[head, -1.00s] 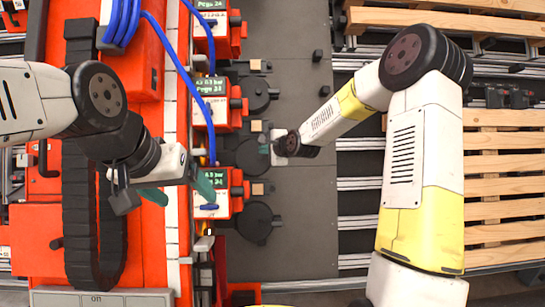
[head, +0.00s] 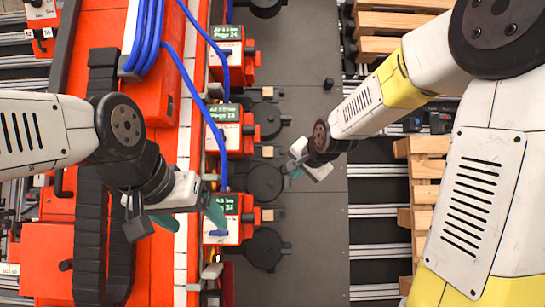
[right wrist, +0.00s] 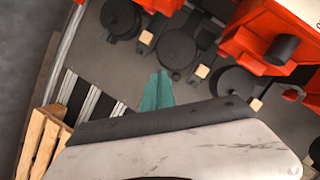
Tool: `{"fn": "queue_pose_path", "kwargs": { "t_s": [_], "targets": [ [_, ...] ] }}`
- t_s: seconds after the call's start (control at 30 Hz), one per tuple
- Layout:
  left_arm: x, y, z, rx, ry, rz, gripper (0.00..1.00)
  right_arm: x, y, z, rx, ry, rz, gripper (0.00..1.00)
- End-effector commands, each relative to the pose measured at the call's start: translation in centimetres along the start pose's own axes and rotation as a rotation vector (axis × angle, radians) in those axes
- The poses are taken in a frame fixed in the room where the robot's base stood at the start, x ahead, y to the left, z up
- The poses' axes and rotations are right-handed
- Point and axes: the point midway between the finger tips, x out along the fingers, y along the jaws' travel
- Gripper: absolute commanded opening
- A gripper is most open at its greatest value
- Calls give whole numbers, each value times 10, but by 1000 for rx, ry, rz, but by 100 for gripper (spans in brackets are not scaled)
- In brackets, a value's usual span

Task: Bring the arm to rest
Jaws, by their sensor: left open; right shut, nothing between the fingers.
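My right arm comes in from the right in the head view, and its gripper (head: 297,172) is over the grey plate (head: 315,110), just right of the round black fixtures. In the right wrist view the teal fingertips of my right gripper (right wrist: 157,88) are together with nothing between them. My left gripper (head: 190,220) is over the red machine's edge at left, its teal fingers spread apart and empty. The left arm's upper links run out of the left edge of the picture.
Red units with green displays (head: 232,137) line the machine's edge, with blue hoses (head: 183,60) looping above. Round black fixtures (head: 265,182) and small wooden blocks sit beside them. Wooden pallets (head: 425,165) and metal rollers (head: 378,228) lie to the right.

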Motion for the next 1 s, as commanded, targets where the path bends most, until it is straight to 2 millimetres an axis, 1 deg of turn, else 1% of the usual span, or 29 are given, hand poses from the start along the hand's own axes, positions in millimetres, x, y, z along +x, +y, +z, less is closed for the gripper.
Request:
{"fn": "queue_pose_path", "kwargs": {
  "t_s": [0.03, 0.17, 0.2, 0.27, 0.3, 0.37, 0.4, 0.5, 0.6, 0.7, 0.83, 1.0],
  "targets": [
    [0, 0, 0, 0, 0, 0, 79, -23, 5, 2, -62, 7, 23, 0],
    [0, 0, 0, 0, 0, 0, 79, -74, 27, 12, -218, -8, 93, 0],
    [0, 0, 0, 0, 0, 0, 79, -90, 34, 17, -265, -16, 111, 0],
    [0, 0, 0, 0, 0, 0, 79, -113, 45, 25, -328, -32, 135, 0],
    [0, 0, 0, 0, 0, 0, 79, -127, 53, 30, -370, -44, 147, 0],
    [0, 0, 0, 0, 0, 0, 79, -149, 65, 40, -432, -65, 163, 0],
    [0, 0, 0, 0, 0, 0, 79, -163, 73, 48, -470, -82, 170, 0],
    [0, 0, 0, 0, 0, 0, 79, -193, 93, 67, -561, -127, 177, 0],
    [0, 0, 0, 0, 0, 0, 79, -215, 110, 85, -635, -169, 172, 0],
    [0, 0, 0, 0, 0, 0, 79, -230, 122, 99, -688, -202, 162, 0],
    [0, 0, 0, 0, 0, 0, 79, -238, 130, 108, -723, -227, 154, 0],
    [0, 0, 0, 0, 0, 0, 79, -240, 131, 110, -731, -232, 152, 0]
  ]
}}
